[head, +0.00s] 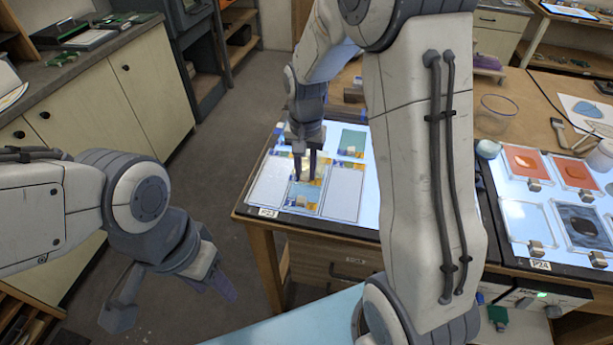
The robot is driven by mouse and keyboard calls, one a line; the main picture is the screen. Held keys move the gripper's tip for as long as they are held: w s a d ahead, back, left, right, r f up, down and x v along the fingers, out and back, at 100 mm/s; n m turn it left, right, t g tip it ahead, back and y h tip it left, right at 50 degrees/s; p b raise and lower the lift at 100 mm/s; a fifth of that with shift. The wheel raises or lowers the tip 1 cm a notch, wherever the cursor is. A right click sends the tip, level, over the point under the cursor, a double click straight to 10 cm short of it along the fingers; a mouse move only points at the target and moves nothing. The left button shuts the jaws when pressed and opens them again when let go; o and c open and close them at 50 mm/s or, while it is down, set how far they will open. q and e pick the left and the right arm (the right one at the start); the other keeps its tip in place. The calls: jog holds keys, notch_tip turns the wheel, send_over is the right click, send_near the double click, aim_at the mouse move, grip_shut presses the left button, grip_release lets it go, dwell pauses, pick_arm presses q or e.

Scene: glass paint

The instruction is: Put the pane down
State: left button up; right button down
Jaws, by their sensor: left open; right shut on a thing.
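My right gripper (312,172) reaches down from the top over the lit panel (287,133) at the left of the bench. It is shut on a small pane (308,190) with blue and yellow-orange parts and a pale block on it. The gripper hides part of this pane, and I cannot tell whether it touches the panel. White rectangular sheets or panes lie beside it at left (267,186) and right (342,192). A teal-green pane (353,141) lies behind to the right. My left gripper (178,301) is open and empty over the floor.
A second lit panel, labelled P24 (540,265), holds orange panes (525,162) and a dark pane (580,226). A clear cup (497,113) stands behind it. Cabinets (150,85) line the left. My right arm blocks the middle of the bench.

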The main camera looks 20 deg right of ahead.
jog(key=shift+f+p, duration=0.45)
jog(key=shift+f, duration=1.6)
jog(key=shift+f, duration=0.15)
jog(key=c, duration=0.7)
grip_release()
